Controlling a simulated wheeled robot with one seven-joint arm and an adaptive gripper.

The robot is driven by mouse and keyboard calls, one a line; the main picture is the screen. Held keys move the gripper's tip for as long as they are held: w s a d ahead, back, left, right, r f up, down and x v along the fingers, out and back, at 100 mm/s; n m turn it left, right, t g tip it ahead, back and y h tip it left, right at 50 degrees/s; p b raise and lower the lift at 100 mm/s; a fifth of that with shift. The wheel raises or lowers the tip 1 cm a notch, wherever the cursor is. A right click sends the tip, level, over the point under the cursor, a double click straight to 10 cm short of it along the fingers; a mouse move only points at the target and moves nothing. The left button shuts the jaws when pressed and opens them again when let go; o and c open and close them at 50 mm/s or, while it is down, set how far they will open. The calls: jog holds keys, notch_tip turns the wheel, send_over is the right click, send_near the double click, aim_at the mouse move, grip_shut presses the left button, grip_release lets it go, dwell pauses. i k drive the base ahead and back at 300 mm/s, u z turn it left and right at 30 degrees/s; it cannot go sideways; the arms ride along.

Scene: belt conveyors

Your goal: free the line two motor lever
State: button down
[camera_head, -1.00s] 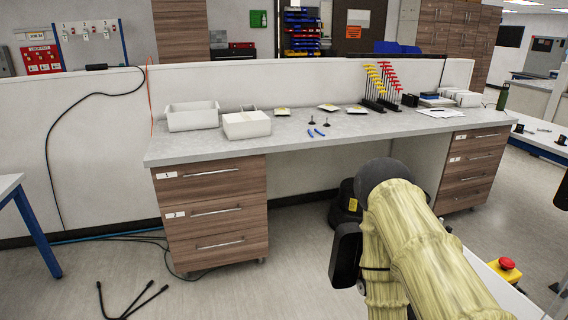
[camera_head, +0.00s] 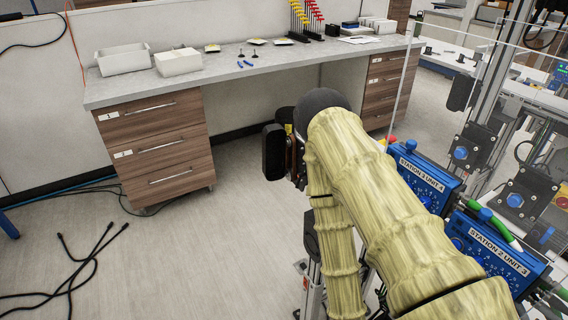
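No motor lever that I can identify as line two's shows in the head view. Blue control units stand at the right, one labelled what looks like Station 3 Unit 4 (camera_head: 424,184) and one labelled Station 2 Unit 3 (camera_head: 497,247). Each has a dial on its face. My arm in its yellowish sleeve crosses the lower middle and hides part of the equipment behind it.
A grey-topped workbench (camera_head: 220,72) with wooden drawers (camera_head: 163,150) stands at the back left. Black cables (camera_head: 75,275) lie on the floor at lower left. Clear panels and metal framing (camera_head: 490,85) stand at the right. The floor left of my arm is mostly open.

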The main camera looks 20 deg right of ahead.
aim_at(300, 175)
jog(key=z, duration=0.3)
jog(key=k, duration=0.15)
jog(key=u, duration=0.85)
jog(key=i, duration=4.65)
jog(key=z, duration=4.15)
jog(key=i, duration=0.95)
jog(key=u, duration=0.05)
